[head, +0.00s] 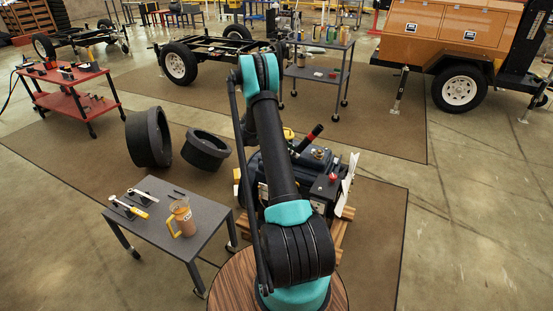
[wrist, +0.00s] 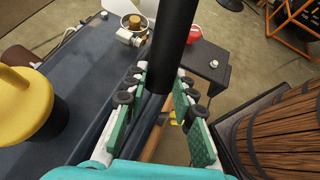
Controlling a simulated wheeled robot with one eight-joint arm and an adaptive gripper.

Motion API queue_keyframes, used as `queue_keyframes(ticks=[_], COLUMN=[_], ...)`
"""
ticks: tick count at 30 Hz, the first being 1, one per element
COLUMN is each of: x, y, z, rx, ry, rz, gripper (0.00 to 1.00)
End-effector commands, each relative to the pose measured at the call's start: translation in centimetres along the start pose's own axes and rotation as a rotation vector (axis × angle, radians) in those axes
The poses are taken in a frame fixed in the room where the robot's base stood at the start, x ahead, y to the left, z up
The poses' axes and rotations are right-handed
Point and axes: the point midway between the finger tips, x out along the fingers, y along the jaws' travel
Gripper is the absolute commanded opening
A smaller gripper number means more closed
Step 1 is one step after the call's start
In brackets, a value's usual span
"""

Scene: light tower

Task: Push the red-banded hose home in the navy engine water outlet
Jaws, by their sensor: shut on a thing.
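A dark hose with a red band (head: 309,137) slants up to the right above the navy engine (head: 268,178) in the head view. In the wrist view the black hose (wrist: 176,45) runs between the green-padded fingers of my gripper (wrist: 158,100), which is shut on it. The red band does not show there. The navy engine surface (wrist: 65,115) lies to the left and below my gripper. My arm hides my gripper in the head view. I cannot make out the outlet mouth or whether the hose touches it.
A yellow cap (wrist: 25,100) stands close to the left of my gripper. A silver fitting (wrist: 130,38) and a red cap (wrist: 193,32) lie beyond the fingers.

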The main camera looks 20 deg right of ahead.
Motion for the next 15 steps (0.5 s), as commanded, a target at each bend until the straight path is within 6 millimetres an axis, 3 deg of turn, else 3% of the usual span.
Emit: queue_keyframes(ticks=[7, 15], x=[4.4, 6.4], y=[3.1, 4.7], z=[5.1, 9.2], rx=[-0.078, -0.065], ry=[-0.339, -0.556], rz=[0.184, 0.218], gripper=[0.00, 0.00])
